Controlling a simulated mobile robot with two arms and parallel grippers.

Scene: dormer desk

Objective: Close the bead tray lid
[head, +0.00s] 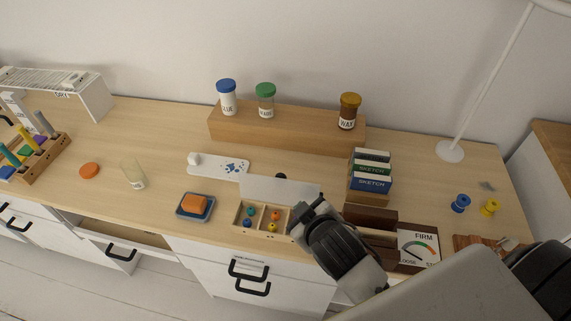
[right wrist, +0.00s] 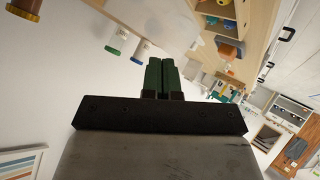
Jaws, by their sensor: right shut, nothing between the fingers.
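The bead tray (head: 238,220) is a light wooden box with compartments holding several coloured beads, near the desk's front edge. Its pale lid (head: 280,189) stands raised along the back edge, so the tray is open. The tray also shows at the top of the right wrist view (right wrist: 240,14). My right gripper (head: 302,213) is at the tray's right end, beside the lid; its tips are partly hidden by its own body in the head view. In the right wrist view its green fingers (right wrist: 160,66) are together and empty. My left gripper is not in view.
An orange block on a blue dish (head: 194,207) lies left of the tray. A white spotted board (head: 218,165) is behind it. A sketch-box holder (head: 370,177) and a brown box (head: 370,217) stand to the right. A wooden riser (head: 285,131) with jars is at the back.

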